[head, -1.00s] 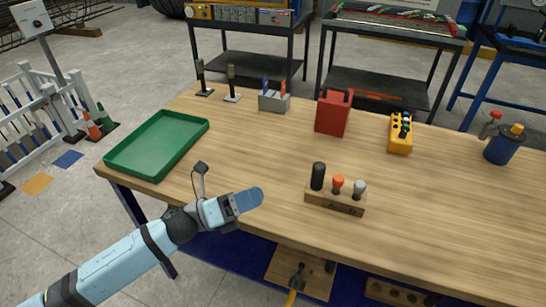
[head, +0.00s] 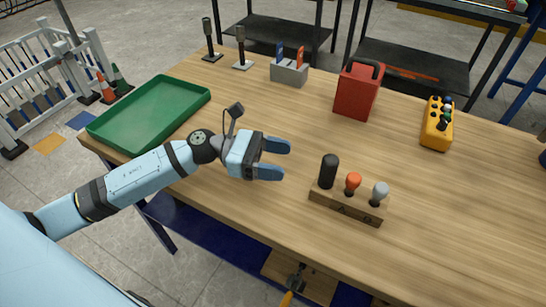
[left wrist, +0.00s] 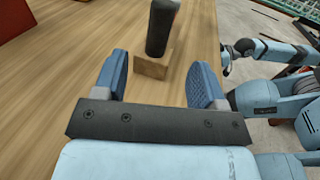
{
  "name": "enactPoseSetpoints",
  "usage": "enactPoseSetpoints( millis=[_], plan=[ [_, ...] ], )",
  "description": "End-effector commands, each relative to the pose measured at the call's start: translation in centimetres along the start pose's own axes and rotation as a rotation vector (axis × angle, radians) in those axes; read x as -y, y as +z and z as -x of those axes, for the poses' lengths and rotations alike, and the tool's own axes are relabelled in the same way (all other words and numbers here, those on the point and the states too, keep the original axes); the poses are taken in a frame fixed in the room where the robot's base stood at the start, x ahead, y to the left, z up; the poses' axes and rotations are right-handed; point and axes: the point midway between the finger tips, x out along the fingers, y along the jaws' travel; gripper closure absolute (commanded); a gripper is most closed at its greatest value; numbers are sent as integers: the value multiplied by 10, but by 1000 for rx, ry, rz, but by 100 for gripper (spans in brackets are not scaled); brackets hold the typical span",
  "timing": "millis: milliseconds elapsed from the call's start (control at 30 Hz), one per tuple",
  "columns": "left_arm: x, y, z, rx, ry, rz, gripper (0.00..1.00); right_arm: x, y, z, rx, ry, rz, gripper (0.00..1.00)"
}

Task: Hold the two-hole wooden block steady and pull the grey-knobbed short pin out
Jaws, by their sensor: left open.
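The wooden block (head: 345,206) stands near the front of the workbench. It carries a tall black cylinder (head: 328,171) at its left end, an orange-knobbed pin (head: 353,182) in the middle and the grey-knobbed pin (head: 380,190) at its right end. My left gripper (head: 286,160) is open and empty, to the left of the block and apart from it. In the left wrist view the block's end (left wrist: 152,67) and black cylinder (left wrist: 161,27) show beyond the spread fingers (left wrist: 158,66); the pins are hidden. My right gripper (left wrist: 226,60) shows small at the right there; its jaws are unclear.
A green tray (head: 100,134) lies at the bench's left. A grey holder (head: 289,75), a red case (head: 357,92) and a yellow control box (head: 437,125) stand farther back. The bench top (head: 480,200) right of the block is clear.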

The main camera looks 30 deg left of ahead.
Motion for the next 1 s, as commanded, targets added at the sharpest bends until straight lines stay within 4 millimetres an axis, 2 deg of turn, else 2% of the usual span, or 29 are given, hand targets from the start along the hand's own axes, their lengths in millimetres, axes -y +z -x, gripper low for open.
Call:
enactPoseSetpoints(
  millis=[133,400,600,800,1000],
  plan=[
    [0,4,-27,4,-2,0,35,0,-6,2,-2,1,-2,57],
    [0,4,-80,4,-2,0,35,-2,-4,2,14,3,-8,57],
    [0,3,-111,4,-1,1,35,-2,-7,3,13,4,-13,57],
    [0,2,-124,2,1,3,35,-2,-8,3,14,5,-15,57],
    [0,1,-126,2,1,3,35,-3,-6,2,16,5,-16,57]
  ],
)
